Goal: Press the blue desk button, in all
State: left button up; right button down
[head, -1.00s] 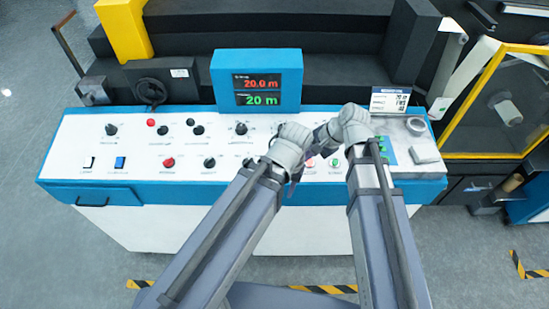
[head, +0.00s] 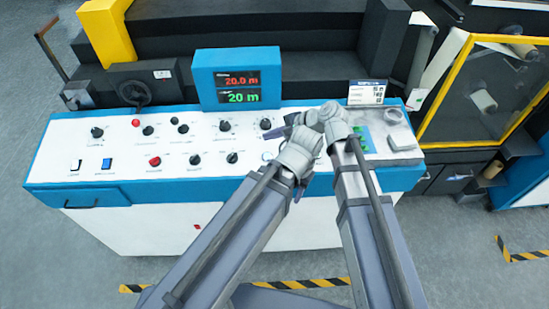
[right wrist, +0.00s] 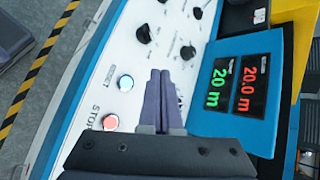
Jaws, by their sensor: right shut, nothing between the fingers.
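A round pale-blue button (right wrist: 126,82) marked RESET shows in the right wrist view, beside a round red button (right wrist: 110,122) marked STOP. In the head view the pale-blue button (head: 267,156) is partly hidden by my left arm. A blue rocker switch (head: 106,164) is at the panel's left end. My right gripper (head: 288,118) points left over the panel; its fingers (right wrist: 160,75) are shut and empty, to the right of the RESET button in the wrist view. My left gripper is mostly hidden behind its own wrist, near the panel's front edge.
The white control panel (head: 75,145) carries several black knobs and a red button (head: 155,161). A blue display box (head: 205,85) stands at its back edge, close to my right gripper. Green buttons (head: 362,140) and a grey block (head: 399,140) are at the right.

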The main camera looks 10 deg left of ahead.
aim_at(271, 158)
jog(key=shift+w+a+f, duration=0.1)
jog(key=shift+w, duration=0.05)
jog(key=shift+f, duration=0.1)
jog(key=f+b, duration=0.2)
jog(key=b, duration=0.1)
jog(key=w+f+b, duration=0.1)
jog(key=f+b, duration=0.1)
jog(key=f, duration=0.1)
jog(key=f+b, duration=0.3)
jog(key=shift+w+a+f+b, duration=0.15)
jog(key=shift+w+f+b, duration=0.1)
jog(key=shift+b, duration=0.1)
dwell(1.8)
jog(key=shift+f+b, duration=0.4)
jog(key=shift+f+b, duration=0.35)
jog(key=shift+b, duration=0.05)
dwell(0.5)
jog(key=shift+r, duration=0.1)
jog(key=shift+s+r+p, duration=0.1)
jog(key=shift+r+p, duration=0.6)
jog(key=shift+p, duration=0.1)
